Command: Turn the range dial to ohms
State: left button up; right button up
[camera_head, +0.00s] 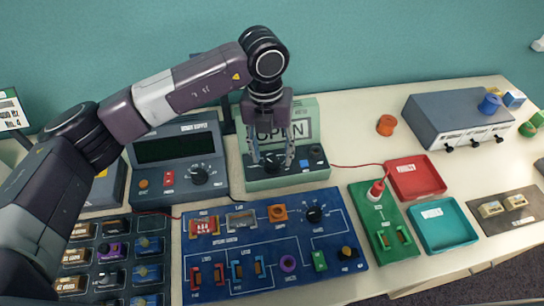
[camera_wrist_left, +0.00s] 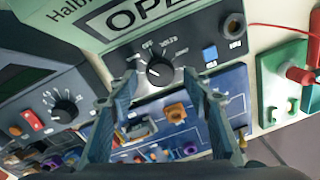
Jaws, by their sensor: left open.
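The green meter (camera_head: 299,178) stands at the back of the table, its display reading OPEN. Its black range dial (camera_wrist_left: 158,70) is on the grey front panel in the left wrist view, with small labels around it. A pale pointer mark shows on the dial, but I cannot tell which label it points at. My left gripper (camera_head: 272,160) is open in front of the panel, pointing down. In the left wrist view its fingers (camera_wrist_left: 160,80) are on either side of the dial, apart from it as far as I can see. My right gripper is not in view.
A grey power supply (camera_head: 160,180) stands left of the meter. A blue circuit board (camera_head: 250,270) lies in front, with a green board (camera_head: 375,225) beside it. A red tray (camera_head: 417,177) and a teal tray (camera_head: 443,224) sit to the right. A red lead runs from the meter.

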aim_at(269, 162)
pick_arm(q)
notch_tip(269, 162, up, 10)
jog(key=shift+a, duration=0.3)
dwell(0.4)
